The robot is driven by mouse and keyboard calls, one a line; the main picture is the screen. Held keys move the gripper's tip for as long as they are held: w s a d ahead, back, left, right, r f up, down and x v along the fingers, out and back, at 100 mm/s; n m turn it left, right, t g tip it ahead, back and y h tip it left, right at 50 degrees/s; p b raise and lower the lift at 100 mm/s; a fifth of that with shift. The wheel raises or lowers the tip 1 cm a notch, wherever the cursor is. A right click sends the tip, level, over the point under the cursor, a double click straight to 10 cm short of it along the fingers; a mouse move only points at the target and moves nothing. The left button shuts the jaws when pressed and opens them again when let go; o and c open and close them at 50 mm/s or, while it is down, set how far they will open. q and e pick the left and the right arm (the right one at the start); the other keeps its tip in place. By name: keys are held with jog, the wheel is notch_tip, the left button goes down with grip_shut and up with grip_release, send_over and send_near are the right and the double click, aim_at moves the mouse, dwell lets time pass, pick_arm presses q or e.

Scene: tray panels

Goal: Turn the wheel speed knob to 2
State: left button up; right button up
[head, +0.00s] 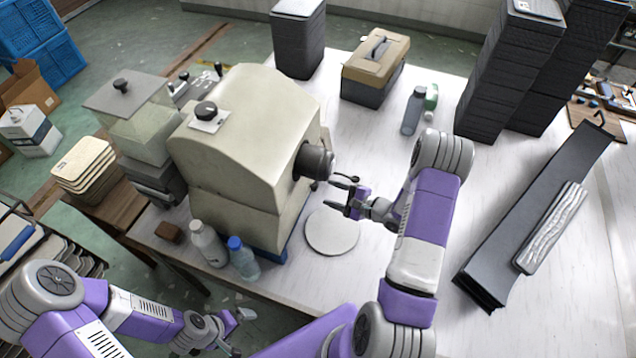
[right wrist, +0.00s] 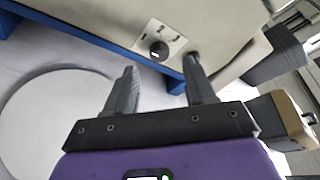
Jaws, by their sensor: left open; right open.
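The beige machine (head: 245,130) stands on the white table. A black knob (right wrist: 158,50) with a light pointer mark sits on a small pale plate (right wrist: 167,37) on the machine's side, above its blue base. It shows between and beyond my right fingertips, apart from them; its label is unreadable. Another black knob (head: 205,108) sits on a plate on top of the machine. I cannot tell from lettering which is wheel speed. My right gripper (head: 338,194) is open and empty beside the machine, also in the right wrist view (right wrist: 160,68). My left gripper (head: 238,322) is open, low at the table's front.
A dark cylinder (head: 313,160) juts from the machine above my right gripper. A pale round disc (head: 332,232) lies on the table below. Two bottles (head: 208,243) (head: 242,260) stand at the machine's front. Tall black tray stacks (head: 510,70) stand at right back.

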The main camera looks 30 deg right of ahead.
aim_at(314, 187)
jog(key=x, duration=0.5)
jog(key=shift+w, duration=0.1)
jog(key=shift+c, duration=0.2)
grip_shut()
